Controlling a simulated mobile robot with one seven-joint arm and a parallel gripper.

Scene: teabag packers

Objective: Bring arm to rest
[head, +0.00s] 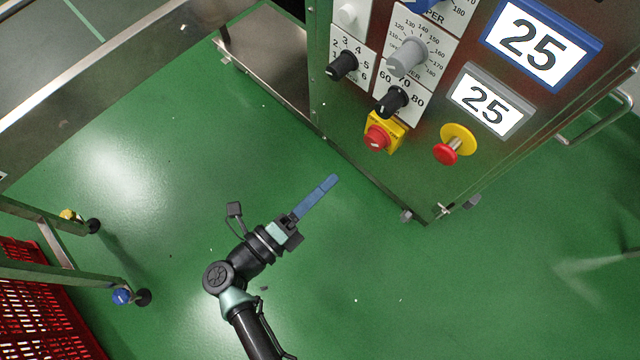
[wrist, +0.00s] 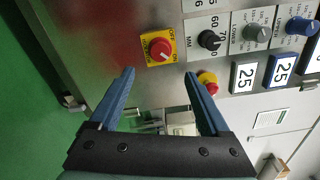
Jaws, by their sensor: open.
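My gripper (head: 328,186) is at the end of my outstretched arm in the head view, over the green floor and left of the machine panel. In the wrist view my gripper (wrist: 160,85) shows two blue fingers spread apart with nothing between them. The control panel (wrist: 165,20) lies ahead of the fingers in the wrist view, and they look apart from it. A red rotary switch on a yellow plate (wrist: 160,48) shows above the fingers. A red push button (wrist: 208,83) shows close by the right fingertip in the picture.
The steel machine cabinet (head: 345,120) carries black knobs (head: 391,101), a red switch (head: 377,137), a red button (head: 446,153) and displays reading 25 (head: 537,45). A red crate (head: 40,310) and a wheeled metal frame (head: 60,268) stand lower left. Open green floor (head: 140,180) lies between.

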